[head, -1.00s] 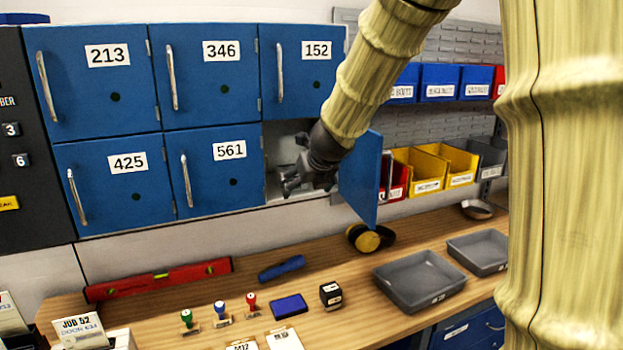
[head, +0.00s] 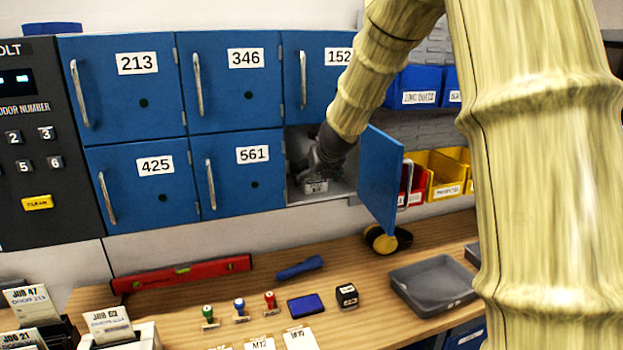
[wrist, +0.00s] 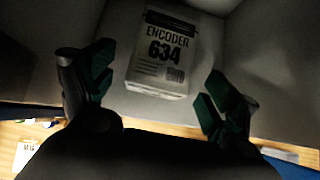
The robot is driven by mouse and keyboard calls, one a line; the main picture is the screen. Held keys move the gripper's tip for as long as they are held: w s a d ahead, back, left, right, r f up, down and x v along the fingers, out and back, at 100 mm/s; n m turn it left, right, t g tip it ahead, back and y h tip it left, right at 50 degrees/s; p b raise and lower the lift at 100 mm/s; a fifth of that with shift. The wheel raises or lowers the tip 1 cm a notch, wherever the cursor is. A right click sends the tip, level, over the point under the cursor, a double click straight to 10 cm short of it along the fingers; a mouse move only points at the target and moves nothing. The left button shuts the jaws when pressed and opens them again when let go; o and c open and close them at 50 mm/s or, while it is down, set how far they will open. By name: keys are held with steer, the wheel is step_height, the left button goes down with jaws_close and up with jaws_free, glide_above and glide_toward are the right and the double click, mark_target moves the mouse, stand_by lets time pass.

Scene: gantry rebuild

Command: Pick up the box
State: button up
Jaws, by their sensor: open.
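The box (wrist: 163,55) is pale with a printed label reading "ENCODER 634". It lies in an open locker compartment, and a small part of it (head: 316,186) shows in the head view under my gripper. In the wrist view my gripper (wrist: 155,88) is open, with one finger on each side of the box's near end. The fingers look apart from the box. In the head view my gripper (head: 325,160) is inside the compartment, partly hidden by my arm. The compartment's blue door (head: 381,182) stands open to the right.
Closed blue locker doors (head: 142,188) with handles lie left of and above the compartment. A wooden workbench (head: 240,290) below holds a red level (head: 185,272), stamps, a yellow-ended roll (head: 380,240) and a grey tray (head: 433,283). Yellow bins (head: 445,175) stand right of the open door.

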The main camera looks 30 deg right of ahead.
steer(key=w, duration=0.1)
steer(key=w+f, duration=0.1)
steer(key=w+d+p, duration=0.1)
steer(key=w, duration=0.1)
steer(key=shift+f, duration=0.2)
steer(key=shift+w+d+f, duration=0.2)
steer(key=shift+w+f, duration=0.05)
steer(key=shift+f, duration=0.2)
steer(key=shift+a, duration=0.1)
steer(key=c, duration=1.3)
